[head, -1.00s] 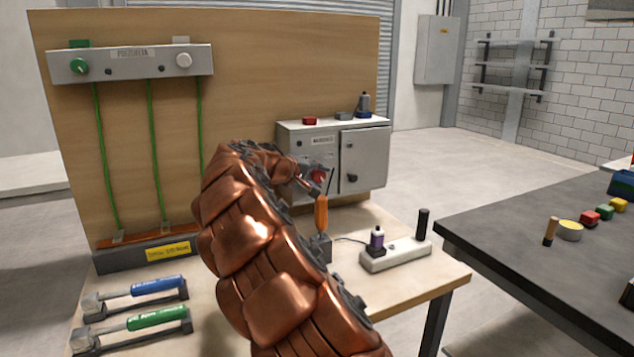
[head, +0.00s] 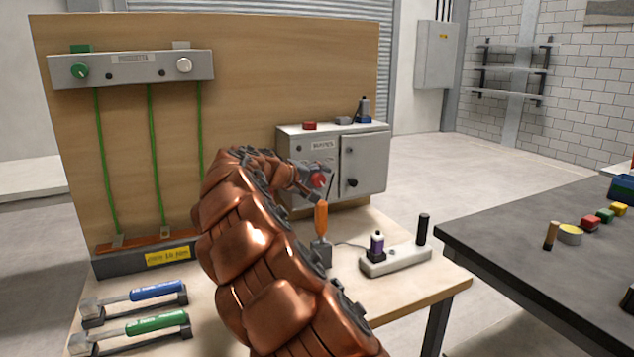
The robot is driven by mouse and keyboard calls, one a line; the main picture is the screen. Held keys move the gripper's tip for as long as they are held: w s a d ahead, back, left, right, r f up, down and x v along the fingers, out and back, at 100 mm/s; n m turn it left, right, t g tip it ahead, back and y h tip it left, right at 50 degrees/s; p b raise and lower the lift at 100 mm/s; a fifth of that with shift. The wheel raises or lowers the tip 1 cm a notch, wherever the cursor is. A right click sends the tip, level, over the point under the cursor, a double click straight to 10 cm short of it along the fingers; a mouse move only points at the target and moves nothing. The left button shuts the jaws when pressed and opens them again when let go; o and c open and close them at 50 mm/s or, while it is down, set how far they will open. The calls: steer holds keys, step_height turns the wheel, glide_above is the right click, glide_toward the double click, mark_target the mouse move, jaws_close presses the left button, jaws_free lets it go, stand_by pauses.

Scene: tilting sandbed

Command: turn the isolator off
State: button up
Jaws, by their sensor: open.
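A grey isolator box (head: 289,141) stands at the back right of the wooden bench, against the board, with a labelled left panel and a closed door on its right. A red rotary knob (head: 318,180) sits on its left panel, partly hidden by my gripper. My gripper (head: 314,185) is at the end of my copper-coloured arm, right at the knob, with its fingers open around or just in front of it. I cannot tell whether they touch the knob. The knob's exact angle is too small to read.
An orange-handled tool (head: 321,218) stands upright just below my gripper. A power strip (head: 395,258) with a plug lies to its right. Blue (head: 157,290) and green (head: 156,323) handled levers lie at the front left. A dark table (head: 540,240) stands at the right.

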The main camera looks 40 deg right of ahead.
steer(key=v, duration=1.2)
stand_by(0.3)
steer(key=s+a+f+y, duration=0.1)
steer(key=s+a+f, duration=0.1)
steer(key=s, duration=0.3)
steer(key=s+a+f+m+g+y, duration=0.1)
steer(key=s+a+f+y, duration=0.1)
steer(key=s+f, duration=0.1)
steer(key=s+a+f+y, duration=0.1)
steer(key=s+a+f, duration=0.1)
steer(key=s, duration=0.4)
steer(key=shift+s+a+f+m+g+y, duration=0.3)
steer(key=shift+a+f+y, duration=0.05)
steer(key=shift+f+y, duration=0.1)
steer(key=s+a+f+n+g+y, duration=0.15)
steer(key=s+a+f+y, duration=0.25)
steer(key=s+a+f, duration=0.7)
steer(key=s+a+f+n+g+y, duration=0.15)
steer(key=s+a+f+y, duration=0.4)
steer(key=s+a, duration=0.85)
step_height(320, 180, up, 15)
steer(key=w+t+h+p, duration=0.1)
steer(key=p, duration=1.3)
steer(key=shift+w+n+p, duration=0.3)
steer(key=shift+w, duration=0.05)
steer(key=shift+a+f, duration=0.1)
steer(key=shift+c, duration=0.3)
